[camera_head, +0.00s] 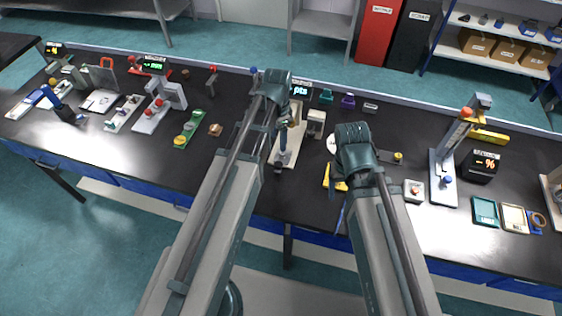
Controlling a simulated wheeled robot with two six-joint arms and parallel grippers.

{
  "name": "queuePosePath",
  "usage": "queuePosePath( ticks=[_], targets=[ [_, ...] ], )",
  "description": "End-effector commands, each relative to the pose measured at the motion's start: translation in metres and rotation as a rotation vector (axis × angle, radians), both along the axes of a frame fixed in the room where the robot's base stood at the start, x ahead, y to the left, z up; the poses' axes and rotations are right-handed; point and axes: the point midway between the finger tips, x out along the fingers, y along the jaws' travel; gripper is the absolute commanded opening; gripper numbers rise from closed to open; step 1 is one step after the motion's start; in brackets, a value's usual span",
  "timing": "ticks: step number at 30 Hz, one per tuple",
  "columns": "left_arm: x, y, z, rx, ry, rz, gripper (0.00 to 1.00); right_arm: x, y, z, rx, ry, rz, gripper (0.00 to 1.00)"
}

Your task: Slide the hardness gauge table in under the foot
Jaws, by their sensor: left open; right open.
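The hardness gauge (299,105) stands near the middle of the bench, with a pale base plate (291,155) and a dark display reading "pts" (300,90). A blue upright part shows above the plate. My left wrist covers much of the gauge, so I cannot tell the foot from the sliding table or how they line up. My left gripper (283,120) is open, in front of the gauge; its fingertips are hard to make out. My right gripper (344,182) is open, low over the bench right of the gauge, mostly hidden by its wrist.
A yellow tool (331,176) lies beside my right gripper. A small white block (316,122) stands right of the gauge. A tall stand (444,170) and a "%" display (483,165) are farther right. Several instruments crowd the left end.

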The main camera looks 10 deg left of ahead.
Motion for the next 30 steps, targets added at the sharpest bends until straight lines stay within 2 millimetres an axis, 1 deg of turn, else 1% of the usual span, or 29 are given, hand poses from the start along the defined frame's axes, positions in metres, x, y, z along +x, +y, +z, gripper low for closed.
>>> queuePosePath(
  ticks=[1, 8, 24, 30],
  targets=[
    [0.000, 0.000, -0.006, 0.000, 0.000, 0.000, 0.69, 0.000, 0.000, -0.006, 0.000, 0.000, 0.001, 0.69],
    [0.000, 0.000, -0.031, 0.000, 0.000, 0.001, 0.69, 0.000, 0.000, -0.031, -0.001, 0.000, 0.005, 0.69],
    [0.000, 0.000, -0.107, 0.000, 0.000, 0.001, 0.69, 0.000, 0.000, -0.107, -0.001, 0.000, 0.002, 0.69],
    [0.000, 0.000, -0.129, 0.000, 0.000, 0.001, 0.69, 0.000, 0.000, -0.129, -0.001, 0.000, 0.002, 0.69]
  ],
)
